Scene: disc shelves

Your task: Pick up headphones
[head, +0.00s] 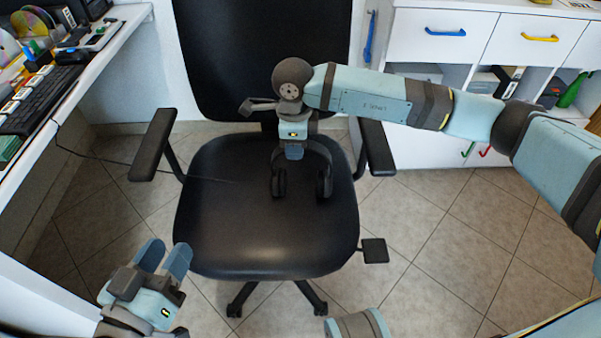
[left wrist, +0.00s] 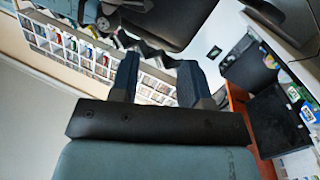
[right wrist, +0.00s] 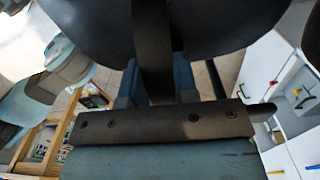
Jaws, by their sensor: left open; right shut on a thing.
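The black headphones (head: 279,183) are over the seat of a black office chair (head: 262,240) in the head view, with both ear cups hanging down. My right gripper (head: 294,152) is shut on the headband from above; I cannot tell whether the cups touch the seat. In the right wrist view the dark band (right wrist: 152,50) runs between the fingers of my right gripper (right wrist: 160,80). My left gripper (head: 164,258) is open and empty, low at the left in front of the chair. Its two fingers also show apart in the left wrist view (left wrist: 158,80).
The chair's armrests (head: 153,145) flank the seat, and its backrest (head: 265,55) stands behind my right gripper. A white desk (head: 95,75) with a keyboard (head: 40,100) is at the left. White drawers (head: 440,35) are at the back right. Tiled floor (head: 440,240) is open at the right.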

